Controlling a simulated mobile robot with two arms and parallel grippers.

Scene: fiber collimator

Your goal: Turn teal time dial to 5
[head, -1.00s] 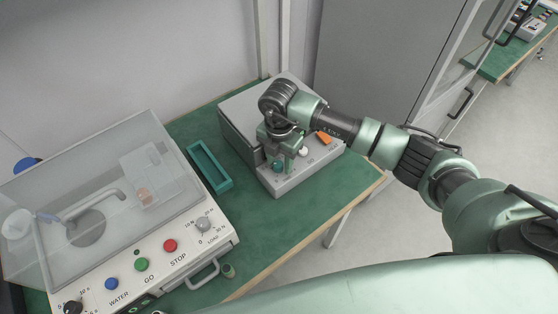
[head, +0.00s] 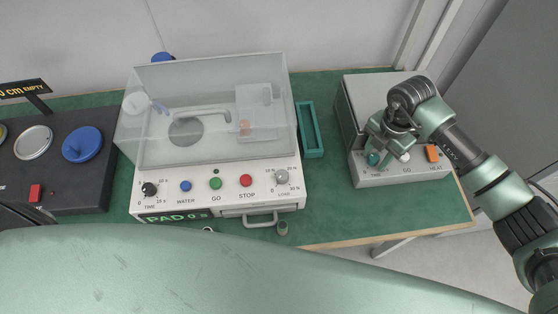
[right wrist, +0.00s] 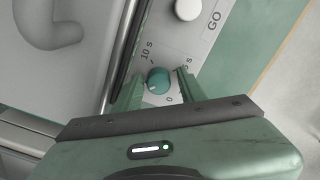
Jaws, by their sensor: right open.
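The teal time dial (right wrist: 158,80) is on the front panel of the grey box at the right, and also shows in the head view (head: 373,159). Printed marks "10 S" and 0 lie around it in the right wrist view; a small light mark on the dial is hard to read. My right gripper (head: 377,146) is over the dial, pointing down. In the right wrist view its two open fingers (right wrist: 158,84) stand on either side of the dial; I cannot tell whether they touch it. My left gripper is not in view.
On the same panel are a white GO button (head: 405,157) and an orange HEAT switch (head: 432,154). A teal tray (head: 310,130) and a polishing machine with a clear lid (head: 215,105) stand to the left. The bench's front edge is close.

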